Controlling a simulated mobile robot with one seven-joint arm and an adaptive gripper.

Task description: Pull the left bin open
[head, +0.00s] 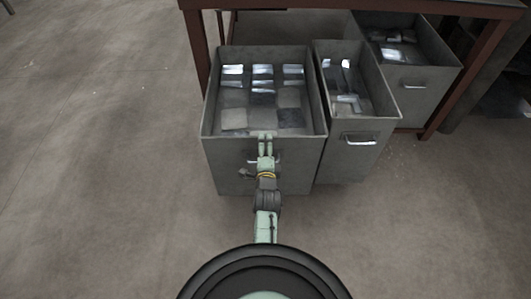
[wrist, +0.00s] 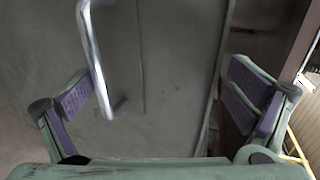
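The left bin (head: 222,160) is a grey metal box standing well out from under the table, its top open and several flat grey and shiny pieces inside. My gripper (head: 265,140) is at the middle of its front face, near the top edge, and partly hides its handle (head: 250,161). In the wrist view the handle (wrist: 97,60) is a shiny bar close to the left finger, in front of the bin's face (wrist: 175,70). The gripper's two purple-padded fingers (wrist: 160,82) are wide apart with nothing clamped between them. I cannot tell whether a finger touches the handle.
A middle bin (head: 352,165) with a bar handle (head: 360,140) stands close on the right, also partly out. A right bin (head: 430,95) sits farther back. The brown table frame (head: 196,50) is behind them. The floor (head: 100,150) to the left and in front is clear.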

